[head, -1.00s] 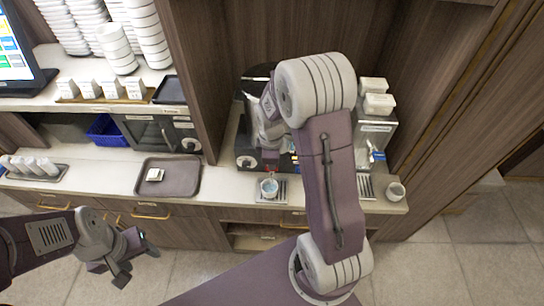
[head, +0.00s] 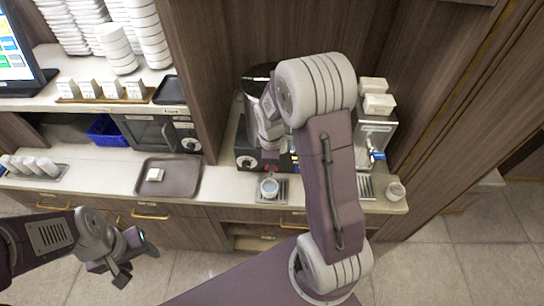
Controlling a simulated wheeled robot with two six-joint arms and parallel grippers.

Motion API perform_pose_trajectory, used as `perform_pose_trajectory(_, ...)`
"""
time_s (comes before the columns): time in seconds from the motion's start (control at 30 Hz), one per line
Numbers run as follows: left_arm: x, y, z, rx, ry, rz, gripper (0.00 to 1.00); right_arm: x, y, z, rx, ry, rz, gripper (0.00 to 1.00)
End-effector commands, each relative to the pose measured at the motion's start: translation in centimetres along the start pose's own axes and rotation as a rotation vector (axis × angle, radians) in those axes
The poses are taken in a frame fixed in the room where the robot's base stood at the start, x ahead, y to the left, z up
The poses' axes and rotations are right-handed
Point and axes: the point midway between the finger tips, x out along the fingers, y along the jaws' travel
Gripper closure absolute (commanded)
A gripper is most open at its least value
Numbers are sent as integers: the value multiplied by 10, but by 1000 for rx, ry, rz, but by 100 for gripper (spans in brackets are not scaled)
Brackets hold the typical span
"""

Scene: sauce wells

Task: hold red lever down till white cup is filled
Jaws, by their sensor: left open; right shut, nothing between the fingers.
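The white cup (head: 269,189) stands upright on a small drip tray (head: 281,195) at the counter's front edge, below a dark dispenser. Its inside looks bluish; I cannot tell the fill level. A small piece of the red lever (head: 270,168) shows just above and behind the cup. My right gripper (head: 271,153) is shut with nothing held, close above the red lever; my arm hides much of it, so contact is unclear. My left gripper (head: 125,264) is open and empty in front of the counter at lower left.
A brown tray (head: 188,178) with a small white item lies to the left. Floor is free in front.

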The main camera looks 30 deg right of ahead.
Motion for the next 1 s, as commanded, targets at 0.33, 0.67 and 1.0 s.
perform_pose_trajectory(0.33, 0, 0, 0, 0, 0, 0, 45, 0, 0, 0, 0, 0, 0, 100)
perform_pose_trajectory(0.67, -12, 0, -1, 0, 0, 0, 45, -12, 2, 0, 0, 0, 0, 100)
perform_pose_trajectory(1.0, -16, 0, -2, 0, 0, 0, 45, -16, 2, 0, 0, 0, 0, 100)
